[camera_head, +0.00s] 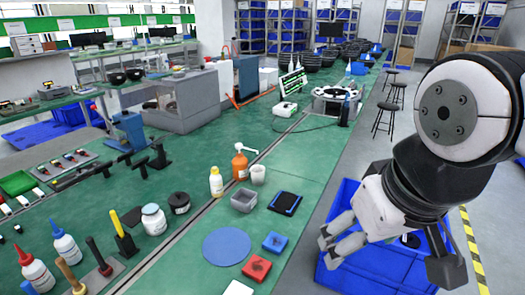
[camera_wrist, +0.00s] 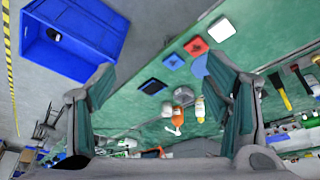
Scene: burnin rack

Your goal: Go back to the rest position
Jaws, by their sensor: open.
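My gripper (camera_head: 332,243) is open and empty at the right of the head view. Its fingers are in front of the blue crate (camera_head: 352,277) and just right of the green bench (camera_head: 300,225). My arm hides part of the crate. In the wrist view my gripper (camera_wrist: 165,95) has its two fingers wide apart with nothing held between them. The blue crate (camera_wrist: 98,62) shows there at the upper left, with a small dark object (camera_wrist: 54,35) inside.
Black stools (camera_head: 385,118) stand on the open floor behind.

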